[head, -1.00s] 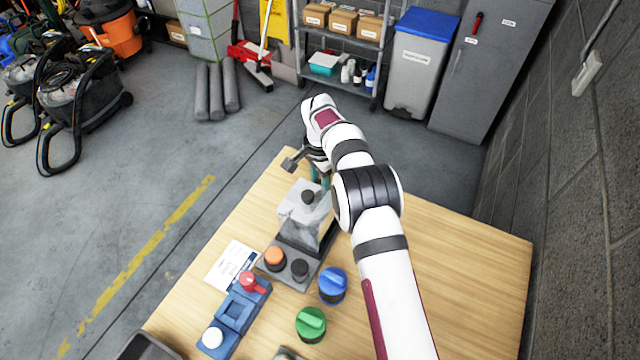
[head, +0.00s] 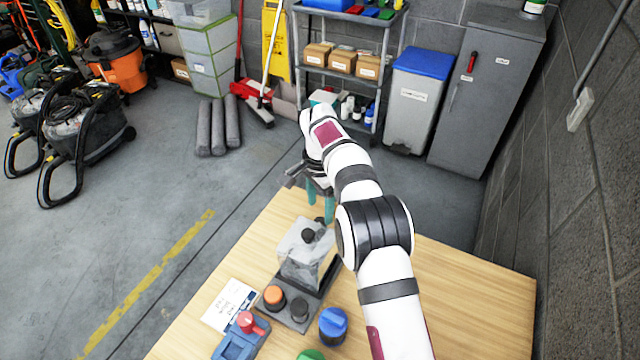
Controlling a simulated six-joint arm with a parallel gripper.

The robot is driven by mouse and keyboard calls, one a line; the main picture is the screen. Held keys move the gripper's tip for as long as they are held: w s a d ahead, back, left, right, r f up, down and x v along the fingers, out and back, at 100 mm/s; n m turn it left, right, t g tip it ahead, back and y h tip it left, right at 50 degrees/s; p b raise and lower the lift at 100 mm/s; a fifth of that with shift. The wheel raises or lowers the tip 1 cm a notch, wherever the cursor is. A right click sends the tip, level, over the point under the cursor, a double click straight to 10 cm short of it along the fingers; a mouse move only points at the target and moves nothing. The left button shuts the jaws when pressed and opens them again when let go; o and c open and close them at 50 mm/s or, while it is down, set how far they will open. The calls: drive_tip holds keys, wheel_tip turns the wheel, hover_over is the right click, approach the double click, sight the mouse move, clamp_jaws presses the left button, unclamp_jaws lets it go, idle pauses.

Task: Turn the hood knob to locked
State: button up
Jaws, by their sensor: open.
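The clear hood (head: 302,265) stands on a dark grey base (head: 325,290) on the wooden table, and its black knob (head: 308,236) sits on top. The knob is small in the picture, and I cannot tell which way it is turned. My gripper (head: 320,203) is open, with teal fingertips pointing down. It appears just behind the hood and slightly right of the knob, apart from it and empty. My wrist hides part of the gripper.
The table's right side is clear.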

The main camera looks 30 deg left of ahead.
sight(320, 221)
wheel_tip(320, 221, up, 9)
idle(0.4)
drive_tip(key=s+d+r, duration=0.2)
drive_tip(key=d+r, duration=0.6)
drive_tip(key=d, duration=0.3)
drive_tip(key=s+d+r+y, duration=0.1)
drive_tip(key=s+d+r, duration=0.2)
drive_tip(key=s+d, duration=0.85)
drive_tip(key=s+d+f, duration=0.3)
drive_tip(key=s+d, duration=0.1)
drive_tip(key=s, duration=0.4)
drive_tip(key=s+d+f, duration=0.4)
drive_tip(key=s, duration=0.5)
drive_tip(key=shift+d+y, duration=0.3)
drive_tip(key=shift+y, duration=0.1)
